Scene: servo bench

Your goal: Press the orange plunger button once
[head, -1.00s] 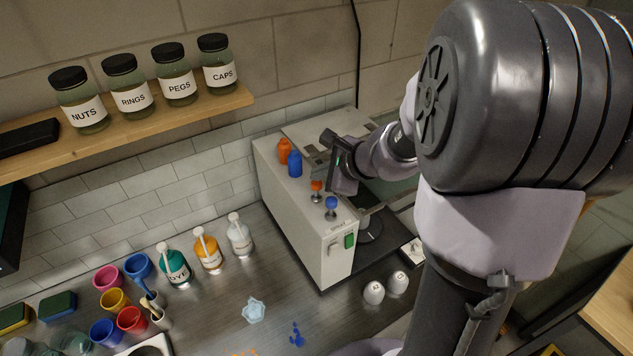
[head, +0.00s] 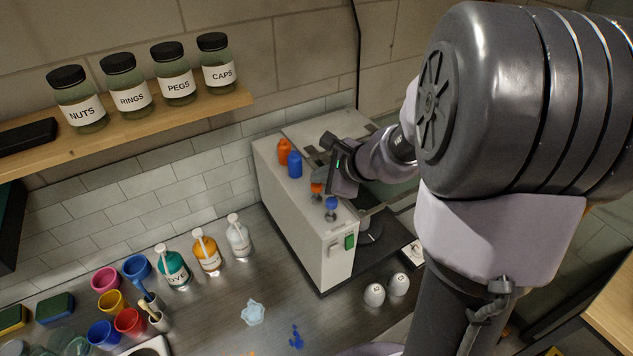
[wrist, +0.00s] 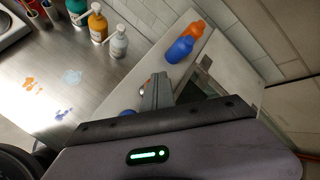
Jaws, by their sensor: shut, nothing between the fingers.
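The orange plunger button (head: 316,188) stands on top of the pale machine box (head: 300,205), behind the blue plunger button (head: 331,203). My gripper (head: 317,180) is shut and empty. Its fingertips are at the orange knob and partly hide it. I cannot tell whether they touch it or whether it is pushed down. In the wrist view the shut fingers (wrist: 156,92) reach over the box top, with a bit of orange (wrist: 146,84) just beside them. The blue button (wrist: 128,113) shows partly at the gripper's edge.
An orange bottle (head: 284,151) and a blue bottle (head: 294,164) stand at the back of the box top. A green switch (head: 349,242) is on its front. Pump bottles (head: 206,252) and several cups (head: 130,321) stand on the bench to the left.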

